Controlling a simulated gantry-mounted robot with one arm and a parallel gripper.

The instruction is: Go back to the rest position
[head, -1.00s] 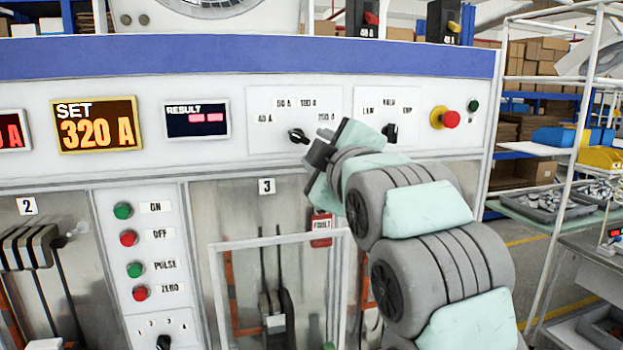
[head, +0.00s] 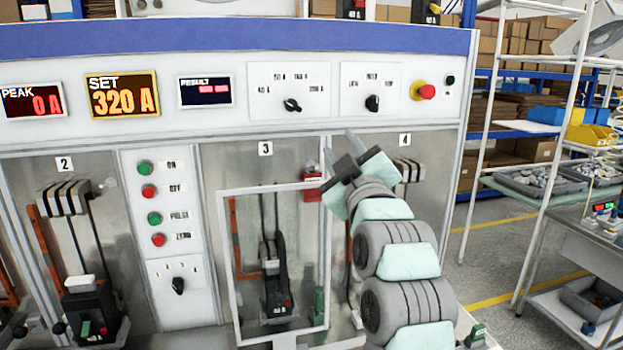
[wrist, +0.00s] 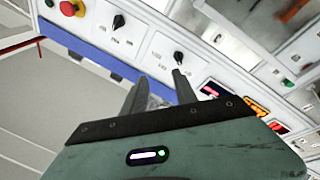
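My gripper (head: 340,150) is in front of the test bench, just below the control strip and near the upper right corner of the bay 3 door frame (head: 222,262). In the wrist view its two fingers (wrist: 158,92) stand apart with nothing between them. The left selector knob (head: 292,105) and the right selector knob (head: 372,103) are above the gripper and clear of it. My arm hides part of bay 4 and its lower front.
The SET display (head: 122,94) reads 320 A and the PEAK display (head: 32,101) reads 0 A. A red emergency button (head: 427,92) is at the upper right. A white rack (head: 540,190) and grey bins (head: 545,183) stand to the right, beyond open floor.

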